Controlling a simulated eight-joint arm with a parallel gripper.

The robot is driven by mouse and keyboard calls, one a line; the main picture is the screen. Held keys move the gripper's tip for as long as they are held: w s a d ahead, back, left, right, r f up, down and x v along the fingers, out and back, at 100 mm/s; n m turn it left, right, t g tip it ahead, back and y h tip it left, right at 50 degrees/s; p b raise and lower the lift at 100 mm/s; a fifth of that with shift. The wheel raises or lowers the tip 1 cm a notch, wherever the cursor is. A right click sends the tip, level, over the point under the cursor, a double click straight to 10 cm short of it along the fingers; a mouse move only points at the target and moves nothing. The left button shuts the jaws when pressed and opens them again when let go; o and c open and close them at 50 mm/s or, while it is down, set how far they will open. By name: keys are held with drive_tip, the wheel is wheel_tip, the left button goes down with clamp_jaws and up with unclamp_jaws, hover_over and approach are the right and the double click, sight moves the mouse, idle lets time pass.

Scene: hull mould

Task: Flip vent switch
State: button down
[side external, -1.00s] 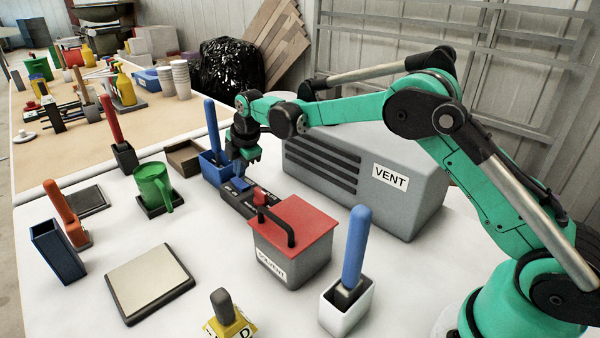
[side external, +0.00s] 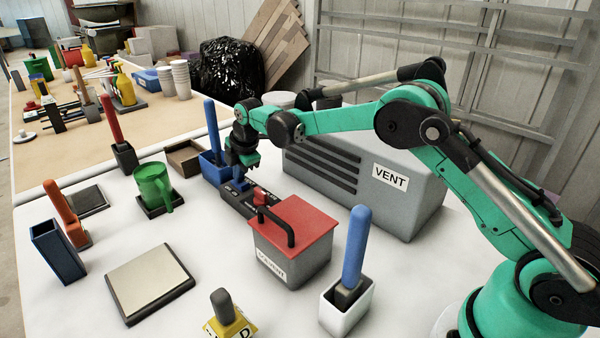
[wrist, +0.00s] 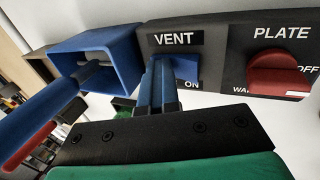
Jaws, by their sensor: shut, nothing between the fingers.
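The vent switch (wrist: 186,66) is a blue rocker on a dark panel (wrist: 220,60), under a VENT label. An ON label shows at its near end in the wrist view; any opposite label is hidden. In the side view the switch (side external: 239,186) sits right under my gripper (side external: 240,170). My gripper's fingers (wrist: 158,82) are shut and empty, with their tips at the switch, overlapping its left part in the wrist view. I cannot tell whether they touch it or which way the rocker is tilted.
A red PLATE knob (wrist: 280,72) sits on the same panel. A blue holder (side external: 212,172) with a blue-handled tool stands close beside my gripper. The red-lidded solvent box (side external: 292,245) is nearer the camera. The grey VENT unit (side external: 370,175) stands behind.

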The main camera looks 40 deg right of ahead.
drive_tip(key=shift+s, duration=0.75)
drive_tip(key=shift+r, duration=0.1)
drive_tip(key=v, duration=1.4)
drive_tip(key=shift+w+a, duration=0.3)
drive_tip(key=shift+w, duration=0.4)
drive_tip(key=x, duration=1.4)
